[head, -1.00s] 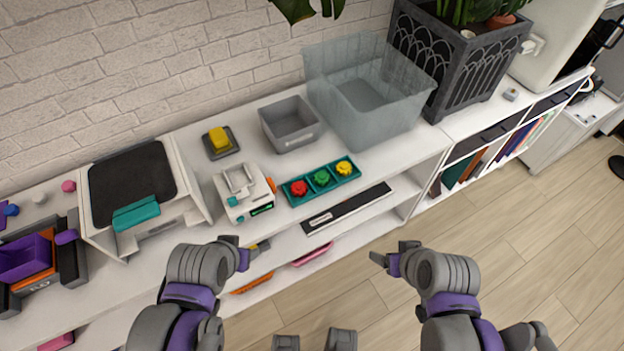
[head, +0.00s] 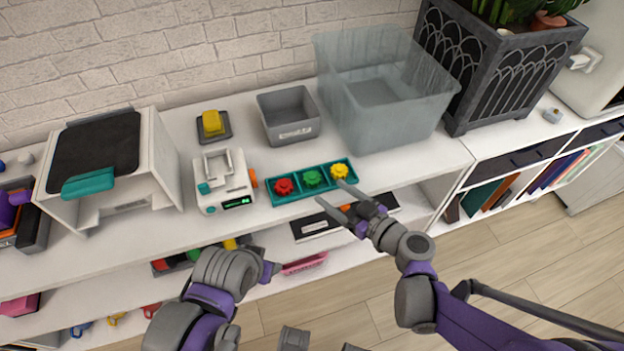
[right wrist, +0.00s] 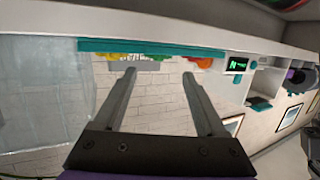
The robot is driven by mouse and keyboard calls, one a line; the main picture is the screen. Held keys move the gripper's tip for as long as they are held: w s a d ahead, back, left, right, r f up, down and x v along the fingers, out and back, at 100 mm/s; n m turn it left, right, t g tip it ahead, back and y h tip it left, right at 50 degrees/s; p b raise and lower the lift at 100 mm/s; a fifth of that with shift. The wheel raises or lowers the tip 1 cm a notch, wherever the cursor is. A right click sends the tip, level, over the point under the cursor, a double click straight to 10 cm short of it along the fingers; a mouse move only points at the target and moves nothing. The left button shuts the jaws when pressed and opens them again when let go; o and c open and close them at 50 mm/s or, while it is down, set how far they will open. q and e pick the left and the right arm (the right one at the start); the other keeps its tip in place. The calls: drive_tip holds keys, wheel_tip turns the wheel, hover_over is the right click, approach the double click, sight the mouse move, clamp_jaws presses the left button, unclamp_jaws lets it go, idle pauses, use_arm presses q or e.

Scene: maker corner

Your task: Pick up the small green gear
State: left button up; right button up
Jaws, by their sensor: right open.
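The small green gear (head: 312,177) sits in the middle compartment of a teal tray (head: 287,199) on the white shelf top. A red gear (head: 284,187) is on its left and a yellow gear (head: 339,171) on its right. My right gripper (head: 329,190) is open and empty, its fingertips just in front of the tray's right part. In the right wrist view the open fingers (right wrist: 158,74) point toward the tray edge (right wrist: 150,47), and a little of the green gear (right wrist: 150,57) shows between them. My left gripper (head: 274,269) is low in front of the shelf, its jaws unclear.
A white device with a green display (head: 224,182) stands just left of the tray. A grey bin (head: 291,130) and a clear tub (head: 390,125) stand behind it. A black-and-white box (head: 312,228) lies on the shelf below.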

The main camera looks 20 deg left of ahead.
sight(313, 177)
drive_tip(key=x, duration=0.6)
drive_tip(key=shift+w+a, duration=0.15)
drive_tip(key=shift+w, duration=0.2)
drive_tip(key=shift+r, duration=0.1)
drive_tip(key=c, duration=1.1)
